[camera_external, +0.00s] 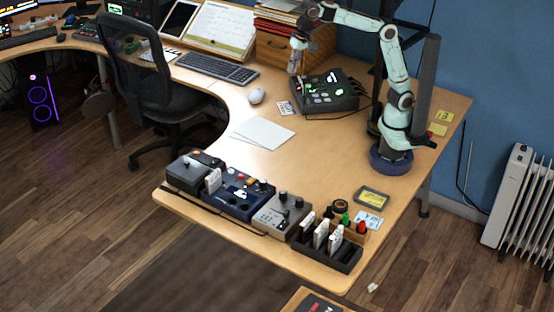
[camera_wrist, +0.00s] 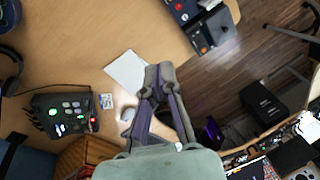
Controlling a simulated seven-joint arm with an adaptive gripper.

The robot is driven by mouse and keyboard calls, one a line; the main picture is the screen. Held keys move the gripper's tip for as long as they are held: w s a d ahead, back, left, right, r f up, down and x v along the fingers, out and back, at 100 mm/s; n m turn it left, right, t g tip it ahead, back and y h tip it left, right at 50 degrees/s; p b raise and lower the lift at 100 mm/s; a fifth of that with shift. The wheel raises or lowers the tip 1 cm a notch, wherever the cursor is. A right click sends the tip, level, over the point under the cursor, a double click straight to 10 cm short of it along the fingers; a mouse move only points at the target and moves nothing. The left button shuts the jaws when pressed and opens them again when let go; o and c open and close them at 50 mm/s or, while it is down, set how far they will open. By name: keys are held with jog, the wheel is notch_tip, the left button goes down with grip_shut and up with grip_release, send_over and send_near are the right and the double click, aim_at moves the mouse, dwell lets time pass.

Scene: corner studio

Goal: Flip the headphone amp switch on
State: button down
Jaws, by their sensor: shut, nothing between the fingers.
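I cannot tell for sure which box is the headphone amp, and its switch is too small to make out. A row along the desk's front edge holds a blue box with knobs (camera_external: 247,200) and a grey box with knobs (camera_external: 281,213). A black sloped box with lit buttons (camera_external: 325,93) stands at the back; it also shows at left in the wrist view (camera_wrist: 60,115). My gripper (camera_external: 293,71) is shut and empty, raised above the desk left of the black box. In the wrist view, its fingertips (camera_wrist: 158,78) point toward the white paper.
White paper sheets (camera_external: 263,133), a mouse (camera_external: 256,96) and a keyboard (camera_external: 217,68) lie on the desk. A black rack with upright cards (camera_external: 325,246) ends the front row. A wooden box with folders (camera_external: 290,45) stands behind my gripper. The desk middle is mostly clear.

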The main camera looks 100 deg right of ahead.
jog(key=w+a+f, duration=0.3)
jog(key=w+a, duration=0.3)
jog(key=a, duration=0.1)
jog(key=n+h, duration=0.2)
send_over(284, 221)
jog(key=w+d, duration=0.2)
jog(key=d, duration=0.1)
notch_tip(284, 221, down, 13)
jog(key=s+a+f+n, duration=0.1)
jog(key=s+a+f, duration=0.1)
jog(key=a+f, duration=0.1)
jog(key=s+a+f+n+g, duration=0.1)
jog(key=s+a+f, duration=0.1)
jog(key=f, duration=0.4)
jog(key=shift+a+h, duration=0.3)
jog(key=shift+a, duration=0.3)
jog(key=x, duration=1.2)
jog(key=shift+s+a+f, duration=0.15)
jog(key=shift+s+f, duration=0.1)
jog(key=shift+f, duration=0.7)
